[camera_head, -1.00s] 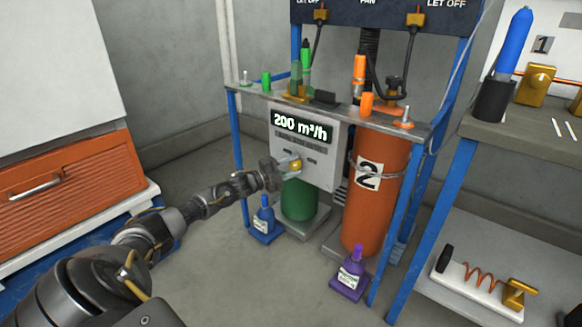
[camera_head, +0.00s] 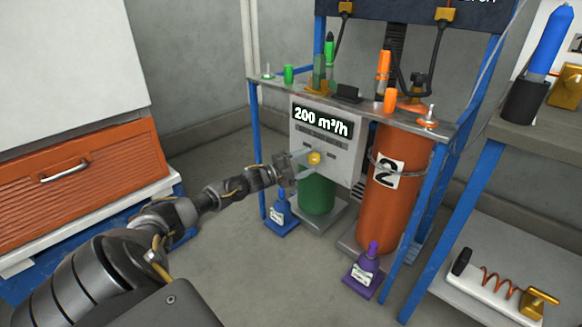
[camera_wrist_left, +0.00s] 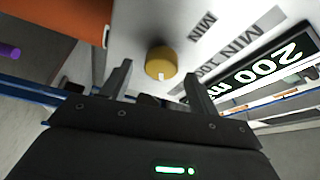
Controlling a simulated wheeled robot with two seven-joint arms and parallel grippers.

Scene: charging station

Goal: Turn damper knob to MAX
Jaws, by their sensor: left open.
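The damper knob (camera_head: 314,158) is a round yellow-gold knob on the grey control panel (camera_head: 345,165). In the left wrist view the knob (camera_wrist_left: 161,63) has a white mark on its edge, with MIN lettering (camera_wrist_left: 203,27) on the panel near it. The display (camera_head: 321,121) above the knob reads 200 m³/h. My left gripper (camera_head: 302,160) is open in front of the panel. In the left wrist view its fingers (camera_wrist_left: 157,78) stand apart, with the knob just beyond the gap between them. I cannot tell whether a finger touches the knob. My right gripper is not in view.
A green cylinder (camera_head: 318,193) and an orange cylinder (camera_head: 398,190) stand under the rack shelf. A side bench (camera_head: 540,135) is at the right. Floor at the centre front is clear.

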